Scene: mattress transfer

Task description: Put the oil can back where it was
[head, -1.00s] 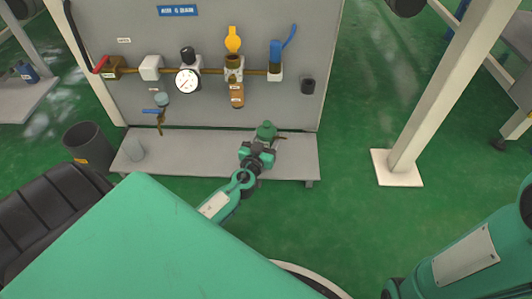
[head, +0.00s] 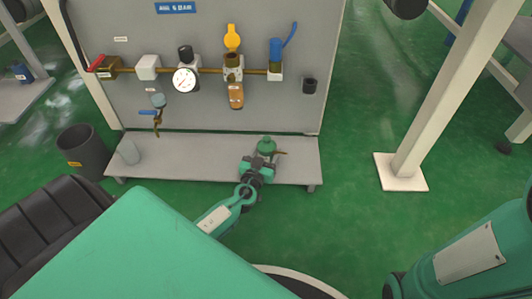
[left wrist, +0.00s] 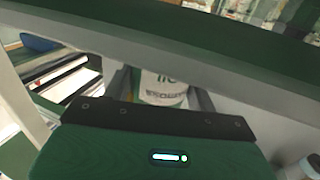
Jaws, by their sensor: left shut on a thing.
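The oil can (head: 266,147) has a green top with a thin brownish spout pointing right in the head view. In the left wrist view its pale body with dark lettering (left wrist: 163,88) sits between the fingers. My left gripper (head: 258,165) is shut on the can over the right part of the low grey shelf (head: 200,165). The gripper hides most of the can in the head view, and I cannot tell whether its base touches the shelf. My right arm shows at the right edge, but its gripper is out of view.
A grey cup (head: 128,152) stands at the shelf's left end. Behind the shelf is a grey panel (head: 120,65) with a pipe, valves and a gauge (head: 184,80). A dark bin (head: 84,150) stands left, and a white post (head: 430,110) right. The shelf's middle is clear.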

